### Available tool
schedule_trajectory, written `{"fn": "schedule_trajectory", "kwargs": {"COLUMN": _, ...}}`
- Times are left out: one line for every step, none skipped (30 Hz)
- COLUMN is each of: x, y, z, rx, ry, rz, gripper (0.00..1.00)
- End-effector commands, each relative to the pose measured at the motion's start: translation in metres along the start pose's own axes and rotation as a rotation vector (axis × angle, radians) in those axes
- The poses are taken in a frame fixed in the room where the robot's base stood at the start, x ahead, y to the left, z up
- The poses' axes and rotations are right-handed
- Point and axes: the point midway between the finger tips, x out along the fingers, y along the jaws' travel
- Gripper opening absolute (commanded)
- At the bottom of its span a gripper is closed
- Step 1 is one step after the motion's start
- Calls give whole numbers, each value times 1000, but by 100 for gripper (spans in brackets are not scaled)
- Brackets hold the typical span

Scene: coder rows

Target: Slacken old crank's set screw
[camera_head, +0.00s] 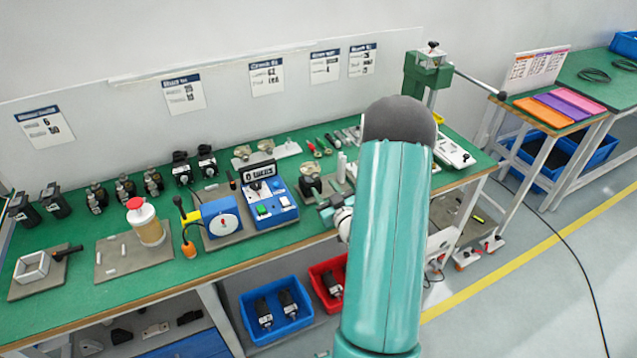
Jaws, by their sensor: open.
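I cannot pick out the old crank or its set screw with certainty. A blue unit with a white dial (224,225) stands on a grey plate on the green bench. A yellow block and a dark-knobbed lever (181,208) are at its left, with an orange handle (190,250) hanging below. Small hand tools with red and green handles (318,150) lie at the back of the bench. My teal arm (385,240) fills the centre right and hides part of the bench. My gripper cannot be made out; a small white part (343,224) shows beside the arm.
A blue control box (268,203) stands right of the dial unit. Several dark coders (125,187) line the back. A jar with a red knob (148,222) is at the left. A green press (428,70) stands at the right. Blue (244,302) and red bins are underneath.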

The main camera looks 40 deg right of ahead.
Motion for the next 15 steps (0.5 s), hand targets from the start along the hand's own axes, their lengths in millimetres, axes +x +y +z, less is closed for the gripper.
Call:
{"fn": "schedule_trajectory", "kwargs": {"x": 10, "y": -1, "z": 0, "rx": 0, "ry": 1, "rz": -1, "gripper": 41}}
{"fn": "schedule_trajectory", "kwargs": {"x": 15, "y": -1, "z": 0, "rx": 0, "ry": 1, "rz": -2, "gripper": 41}}
{"fn": "schedule_trajectory", "kwargs": {"x": 21, "y": -1, "z": 0, "rx": 1, "ry": 1, "rz": -1, "gripper": 41}}
{"fn": "schedule_trajectory", "kwargs": {"x": 25, "y": -1, "z": 0, "rx": 1, "ry": 0, "rz": -1, "gripper": 41}}
{"fn": "schedule_trajectory", "kwargs": {"x": 29, "y": -1, "z": 0, "rx": 0, "ry": 0, "rz": -1, "gripper": 41}}
{"fn": "schedule_trajectory", "kwargs": {"x": 33, "y": -2, "z": 0, "rx": 0, "ry": 1, "rz": -1, "gripper": 41}}
{"fn": "schedule_trajectory", "kwargs": {"x": 35, "y": -2, "z": 0, "rx": 1, "ry": 0, "rz": -2, "gripper": 41}}
{"fn": "schedule_trajectory", "kwargs": {"x": 37, "y": -3, "z": 0, "rx": 1, "ry": 0, "rz": -2, "gripper": 41}}
{"fn": "schedule_trajectory", "kwargs": {"x": 40, "y": -3, "z": 0, "rx": 1, "ry": 0, "rz": -2, "gripper": 41}}
{"fn": "schedule_trajectory", "kwargs": {"x": 41, "y": -3, "z": 0, "rx": 1, "ry": 0, "rz": -2, "gripper": 41}}
{"fn": "schedule_trajectory", "kwargs": {"x": 42, "y": -3, "z": 0, "rx": 1, "ry": 0, "rz": -2, "gripper": 41}}
{"fn": "schedule_trajectory", "kwargs": {"x": 42, "y": -3, "z": 0, "rx": 1, "ry": -1, "rz": -2, "gripper": 41}}
{"fn": "schedule_trajectory", "kwargs": {"x": 42, "y": -3, "z": 0, "rx": 1, "ry": -1, "rz": -2, "gripper": 41}}
{"fn": "schedule_trajectory", "kwargs": {"x": 42, "y": -3, "z": 0, "rx": 1, "ry": -1, "rz": -2, "gripper": 41}}
{"fn": "schedule_trajectory", "kwargs": {"x": 42, "y": -3, "z": 0, "rx": 1, "ry": -1, "rz": -2, "gripper": 41}}
